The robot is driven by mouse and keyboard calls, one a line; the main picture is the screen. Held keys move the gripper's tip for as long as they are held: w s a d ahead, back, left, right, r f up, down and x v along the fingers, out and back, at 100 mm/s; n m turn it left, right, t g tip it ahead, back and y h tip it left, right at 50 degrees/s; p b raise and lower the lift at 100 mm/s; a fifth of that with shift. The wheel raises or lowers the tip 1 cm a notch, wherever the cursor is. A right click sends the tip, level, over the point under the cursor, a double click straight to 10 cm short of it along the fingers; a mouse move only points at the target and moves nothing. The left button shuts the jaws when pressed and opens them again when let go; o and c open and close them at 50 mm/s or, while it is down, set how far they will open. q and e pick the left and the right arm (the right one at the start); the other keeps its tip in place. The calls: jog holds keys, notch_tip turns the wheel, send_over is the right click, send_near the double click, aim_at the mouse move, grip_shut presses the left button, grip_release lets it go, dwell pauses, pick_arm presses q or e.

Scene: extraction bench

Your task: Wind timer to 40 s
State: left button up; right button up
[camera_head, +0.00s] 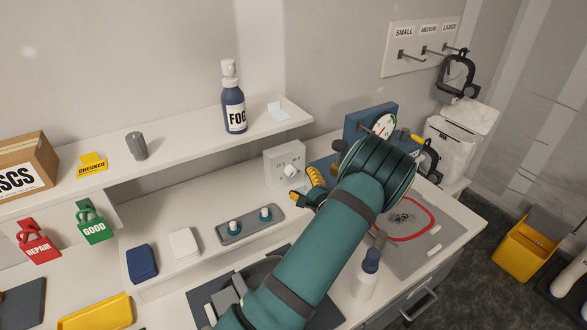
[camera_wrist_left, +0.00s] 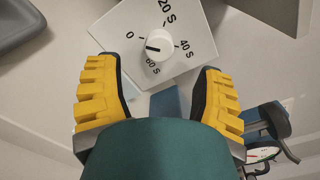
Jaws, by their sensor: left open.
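The timer (camera_head: 273,172) is a white box standing on the bench against the shelf riser, with a round white knob (camera_head: 290,171) on its face. In the left wrist view, the dial face (camera_wrist_left: 188,22) carries 0, 20 S, 40 S and 60 S around the knob (camera_wrist_left: 160,45). A dark mark on the knob points left, toward the side with 0. My left gripper (camera_head: 306,187) is just in front of the timer. In the left wrist view, its yellow-padded fingers (camera_wrist_left: 158,72) are spread on either side below the knob, apart from it. My right gripper is not in view.
A grey tray with two small white-topped pieces (camera_head: 250,227) lies left of the gripper. A blue gauge block (camera_head: 365,119) stands to the right, partly behind my arm. A white bottle with a blue cap (camera_head: 364,282) stands in front. The FOG bottle (camera_head: 234,108) is on the shelf above.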

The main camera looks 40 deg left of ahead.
aim_at(293, 173)
pick_arm(q)
jog(key=x, duration=0.6)
jog(key=shift+a+p, duration=0.25)
jog(key=shift+p, duration=0.1)
grip_shut()
